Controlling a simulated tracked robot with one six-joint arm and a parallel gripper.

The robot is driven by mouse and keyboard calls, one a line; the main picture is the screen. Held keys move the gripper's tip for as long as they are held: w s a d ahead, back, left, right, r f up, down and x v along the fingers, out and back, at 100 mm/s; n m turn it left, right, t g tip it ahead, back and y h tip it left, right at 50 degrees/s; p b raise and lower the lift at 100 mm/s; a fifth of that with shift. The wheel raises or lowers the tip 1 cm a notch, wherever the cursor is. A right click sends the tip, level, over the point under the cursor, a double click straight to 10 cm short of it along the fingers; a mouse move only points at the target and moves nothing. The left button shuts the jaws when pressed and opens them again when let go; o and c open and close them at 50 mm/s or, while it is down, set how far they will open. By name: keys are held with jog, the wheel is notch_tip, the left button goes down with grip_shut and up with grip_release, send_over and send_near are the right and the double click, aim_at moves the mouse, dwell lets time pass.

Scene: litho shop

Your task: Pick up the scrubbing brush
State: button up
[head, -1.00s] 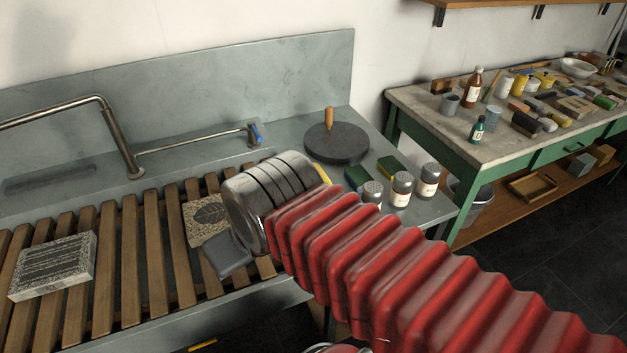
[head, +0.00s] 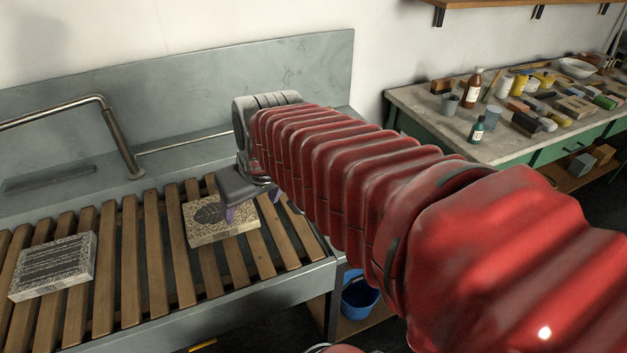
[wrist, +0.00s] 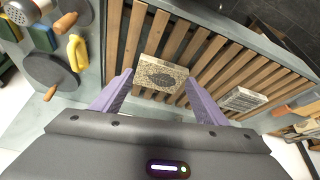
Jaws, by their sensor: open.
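I cannot make out the scrubbing brush for certain in either view. My gripper (head: 238,200) hangs over the slatted sink rack, with its fingers pointing down near a pale stone with a dark oval drawing (head: 222,220). In the wrist view my gripper (wrist: 159,77) has its two purple fingers wide apart, with nothing between them but the stone (wrist: 163,74) lying beyond the tips. I cannot tell whether a finger touches the stone. My arm hides the right end of the sink in the head view.
A second stone (head: 52,266) lies at the rack's left. The wrist view shows a dark disc (wrist: 48,72), a yellow curved thing (wrist: 76,52) and a shaker (wrist: 20,12) at the left, and small orange blocks (wrist: 280,110) at the right. A tap (head: 115,125) rises behind.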

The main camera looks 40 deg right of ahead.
jog(key=w+d+f, duration=0.3)
jog(key=d, duration=0.6)
jog(key=w+d+f+m, duration=0.1)
jog(key=w+d+f, duration=0.3)
jog(key=d, duration=0.6)
jog(key=w+d+f+m+g, duration=0.1)
jog(key=w+d+f, duration=0.3)
jog(key=d, duration=0.6)
jog(key=shift+d+h, duration=0.25)
jog(key=shift+h, duration=0.15)
jog(key=x, duration=0.8)
jog(key=shift+w+f, duration=0.2)
jog(key=shift+f, duration=0.1)
jog(key=shift+w+x, duration=0.2)
jog(key=shift+x, duration=1.1)
jog(key=shift+w+x, duration=0.15)
jog(key=shift+x, duration=1.1)
jog(key=shift+d+r, duration=0.1)
jog(key=shift+r, duration=0.05)
jog(key=shift+c, duration=0.5)
